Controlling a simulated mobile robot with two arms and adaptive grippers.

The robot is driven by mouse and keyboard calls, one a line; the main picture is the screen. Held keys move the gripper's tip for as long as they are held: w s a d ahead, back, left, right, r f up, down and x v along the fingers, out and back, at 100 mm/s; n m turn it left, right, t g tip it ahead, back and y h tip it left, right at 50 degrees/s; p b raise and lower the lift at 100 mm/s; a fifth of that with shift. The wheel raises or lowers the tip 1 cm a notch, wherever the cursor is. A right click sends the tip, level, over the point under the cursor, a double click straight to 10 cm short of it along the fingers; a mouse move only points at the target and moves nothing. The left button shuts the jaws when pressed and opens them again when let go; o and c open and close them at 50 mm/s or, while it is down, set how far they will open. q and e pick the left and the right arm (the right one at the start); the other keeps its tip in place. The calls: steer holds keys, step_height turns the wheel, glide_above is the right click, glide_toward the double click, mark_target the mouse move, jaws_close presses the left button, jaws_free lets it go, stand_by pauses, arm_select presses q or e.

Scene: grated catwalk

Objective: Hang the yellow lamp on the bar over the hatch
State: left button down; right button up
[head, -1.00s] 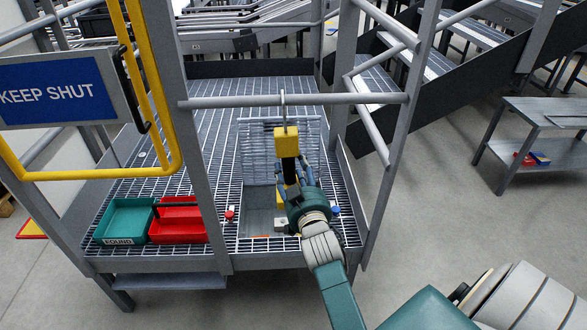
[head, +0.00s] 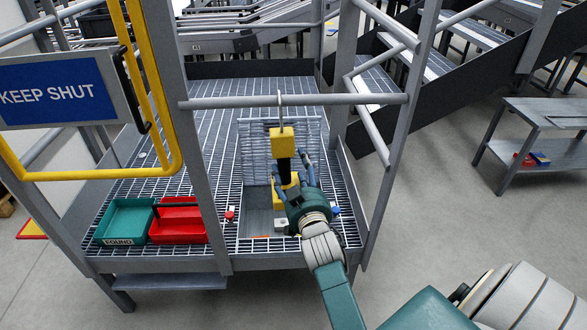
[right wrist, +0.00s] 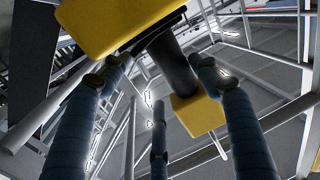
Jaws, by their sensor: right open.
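The yellow lamp (head: 282,141) has yellow blocks at top and bottom and a black middle. It stands nearly upright below the grey bar (head: 350,99), and its thin hook (head: 281,112) appears to pass over the bar. My right gripper (head: 294,178) is at the lamp's lower half with its fingers spread. In the right wrist view the fingers stand on both sides of the black middle of the lamp (right wrist: 177,66), with gaps visible. The hatch (head: 262,215) is in the grating behind and below the lamp, partly hidden by lamp and gripper. My left gripper is out of view.
Grey posts (head: 205,190) flank the bar. A yellow gate frame with a blue KEEP SHUT sign (head: 55,92) is at left. A green bin (head: 124,218) and a red bin (head: 178,222) sit on the grating. A grey bench (head: 530,150) stands at far right.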

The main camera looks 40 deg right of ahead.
mark_target(293, 135)
step_height(293, 135, up, 10)
steer(key=shift+r, duration=0.2)
steer(key=shift+r, duration=0.1)
stand_by(0.3)
